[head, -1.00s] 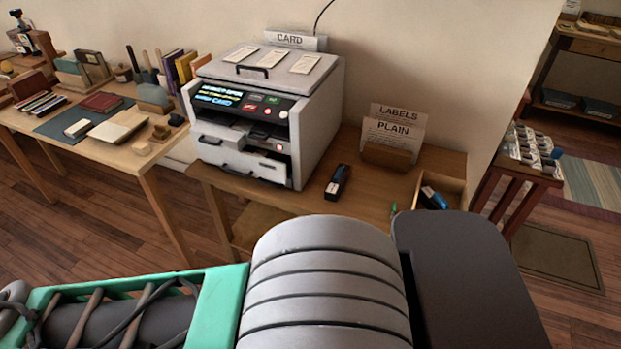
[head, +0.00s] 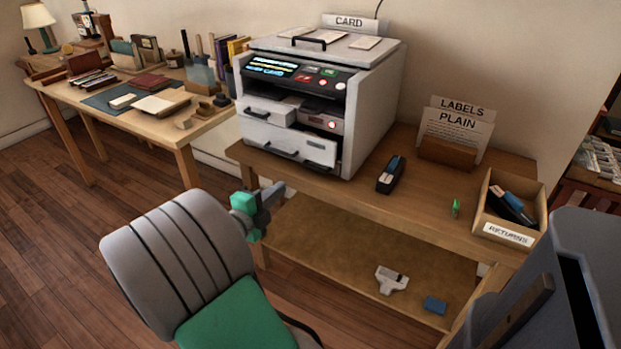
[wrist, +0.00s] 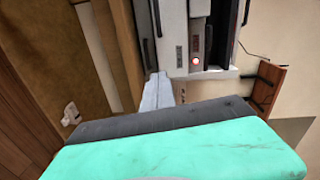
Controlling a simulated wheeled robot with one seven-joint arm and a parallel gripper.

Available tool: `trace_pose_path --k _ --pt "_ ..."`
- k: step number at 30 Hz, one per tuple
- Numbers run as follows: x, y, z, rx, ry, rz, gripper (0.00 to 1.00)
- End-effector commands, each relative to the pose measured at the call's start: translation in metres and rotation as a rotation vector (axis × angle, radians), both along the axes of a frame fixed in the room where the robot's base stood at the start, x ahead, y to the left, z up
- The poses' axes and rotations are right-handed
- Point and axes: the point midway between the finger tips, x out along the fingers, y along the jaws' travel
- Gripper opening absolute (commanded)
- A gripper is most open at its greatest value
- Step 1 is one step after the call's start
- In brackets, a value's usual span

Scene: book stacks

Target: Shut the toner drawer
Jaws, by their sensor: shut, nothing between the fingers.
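The white printer (head: 375,100) stands on the wooden table with its dark control panel above its drawers. A small upper-left drawer (head: 268,110) with a dark handle sticks out from the front. A wide lower drawer (head: 305,147) with a dark handle sits below it. A grey unit with a red light (head: 322,118) is at the right; the light also shows in the wrist view (wrist: 195,61). I cannot tell which part is marked toner. My gripper (head: 272,197) is shut and empty, in front of and below the drawers; its fingers (wrist: 157,92) point toward the printer.
The table (head: 335,186) also holds a stapler-like black object (head: 391,174), a sign holder (head: 447,153) and a returns box (head: 507,234). Its lower shelf (head: 340,255) carries a white item and a blue block. A desk (head: 165,128) stands at the left.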

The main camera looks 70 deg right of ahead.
Motion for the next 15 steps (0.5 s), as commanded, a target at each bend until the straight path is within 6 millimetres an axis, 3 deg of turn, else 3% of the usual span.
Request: trace_pose_path --k 3,8,15 --pt "-0.008 -0.007 0.005 -0.1 -0.082 -0.017 0.0" --pt "-0.012 -0.022 0.011 -0.115 -0.097 -0.021 0.0" --pt "-0.021 -0.072 0.011 -0.113 -0.096 -0.024 0.0"
